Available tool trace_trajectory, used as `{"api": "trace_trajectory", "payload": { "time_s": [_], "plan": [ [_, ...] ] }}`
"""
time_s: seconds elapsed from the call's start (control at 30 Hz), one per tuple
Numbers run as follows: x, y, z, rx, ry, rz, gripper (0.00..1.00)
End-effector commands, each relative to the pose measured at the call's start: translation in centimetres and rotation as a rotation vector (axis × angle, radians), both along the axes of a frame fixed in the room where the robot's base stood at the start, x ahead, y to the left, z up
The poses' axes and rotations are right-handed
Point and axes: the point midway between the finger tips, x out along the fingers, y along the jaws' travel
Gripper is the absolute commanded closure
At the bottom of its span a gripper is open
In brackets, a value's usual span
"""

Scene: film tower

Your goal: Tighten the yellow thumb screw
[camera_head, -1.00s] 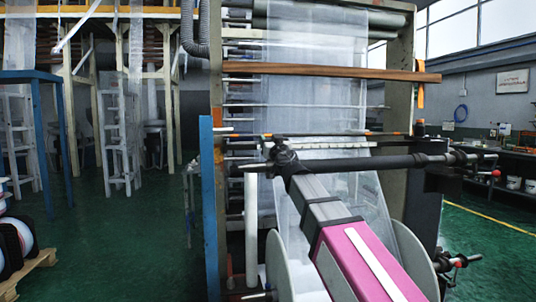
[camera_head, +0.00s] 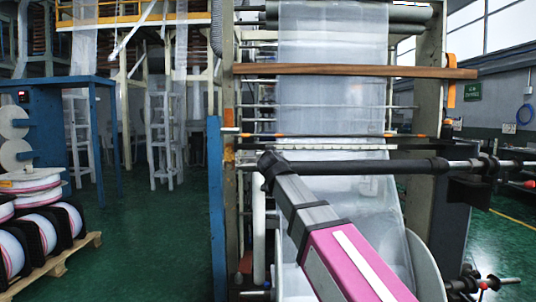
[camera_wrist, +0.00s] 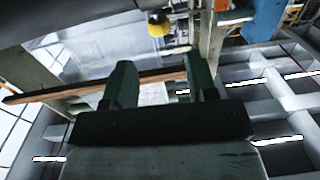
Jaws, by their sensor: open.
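The yellow thumb screw (camera_wrist: 158,24) shows in the wrist view at the top centre, with a dark rounded end facing me. My gripper (camera_wrist: 160,72) is open in the wrist view, its two dark green fingers apart with nothing between them. The screw appears beyond the fingertips and apart from them, in line with the gap. In the head view I cannot make out the screw or the fingers clearly.
The film tower holds a clear film web (camera_head: 333,105) behind a wooden bar (camera_head: 350,71). A dark horizontal shaft (camera_head: 365,167) crosses in front. A blue upright (camera_head: 216,205) stands at its left. Rolls on a pallet (camera_head: 62,262) stand at far left. Green floor between is open.

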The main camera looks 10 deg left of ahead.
Motion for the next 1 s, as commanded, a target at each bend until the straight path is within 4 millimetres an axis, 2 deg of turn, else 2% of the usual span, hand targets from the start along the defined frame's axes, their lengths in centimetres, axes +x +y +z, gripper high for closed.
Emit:
{"api": "trace_trajectory", "payload": {
  "time_s": [0.17, 0.63, 0.8, 1.0],
  "plan": [
    [1.8, 0.5, 0.1, 0.000, -0.001, -0.001, 0.48],
    [9.2, 2.6, 0.1, 0.001, -0.002, -0.001, 0.48],
    [10.1, 2.8, 0.1, 0.001, -0.003, -0.001, 0.48],
    [10.1, 2.8, 0.1, 0.001, -0.003, 0.000, 0.48]
  ]
}}
